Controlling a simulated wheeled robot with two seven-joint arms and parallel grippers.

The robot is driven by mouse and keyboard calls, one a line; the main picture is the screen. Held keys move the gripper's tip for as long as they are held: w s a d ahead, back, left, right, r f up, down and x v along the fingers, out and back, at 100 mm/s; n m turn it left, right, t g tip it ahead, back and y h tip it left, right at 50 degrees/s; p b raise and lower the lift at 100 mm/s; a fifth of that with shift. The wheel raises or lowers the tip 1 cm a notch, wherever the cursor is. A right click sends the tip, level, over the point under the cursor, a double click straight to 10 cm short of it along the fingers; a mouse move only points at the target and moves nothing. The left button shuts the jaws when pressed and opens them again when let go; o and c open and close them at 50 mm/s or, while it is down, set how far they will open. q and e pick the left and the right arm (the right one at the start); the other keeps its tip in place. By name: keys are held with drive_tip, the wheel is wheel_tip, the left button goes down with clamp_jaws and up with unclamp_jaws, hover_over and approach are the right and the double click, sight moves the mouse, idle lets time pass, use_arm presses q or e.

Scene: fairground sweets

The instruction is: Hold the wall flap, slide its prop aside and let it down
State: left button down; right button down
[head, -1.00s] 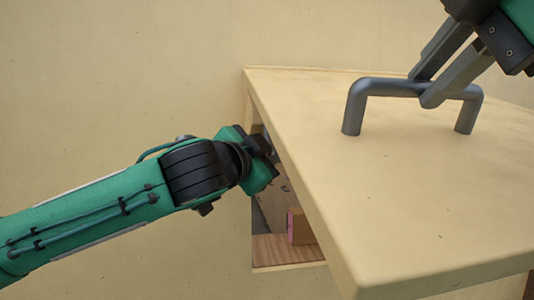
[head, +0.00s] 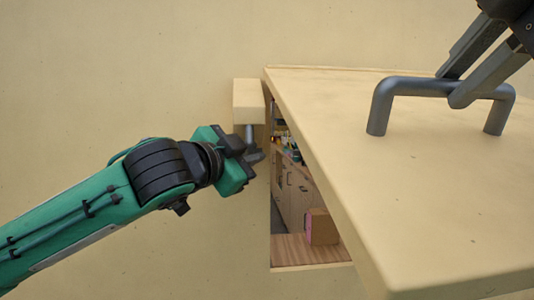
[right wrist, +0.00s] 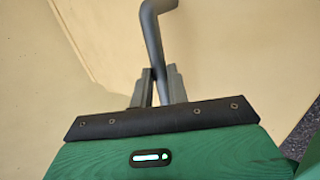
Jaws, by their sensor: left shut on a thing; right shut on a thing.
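The wall flap (head: 400,190) is a broad cream panel standing out from the wall, raised. Its grey bar handle (head: 376,110) is on its upper face. My right gripper (head: 462,90) is shut on this handle; in the right wrist view the fingers (right wrist: 158,88) clasp the handle (right wrist: 152,40). The prop (head: 249,98) is a cream block sticking out past the flap's left edge, with a grey metal grip below it. My left gripper (head: 253,152) is shut on that grip, its fingertips partly hidden. Whether the prop still touches the flap cannot be told.
Under the flap is an opening in the wall (head: 120,60), with a wooden sill (head: 300,250), a small brown box (head: 321,228) and cabinets with bright goods behind. The wall left of the prop is bare.

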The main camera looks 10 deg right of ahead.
use_arm(q)
drive_tip(key=shift+w+a, duration=0.1)
drive_tip(key=shift+a, duration=0.05)
drive_tip(key=c, duration=1.7)
unclamp_jaws()
drive_tip(key=shift+a, duration=0.15)
drive_tip(key=v, duration=1.2)
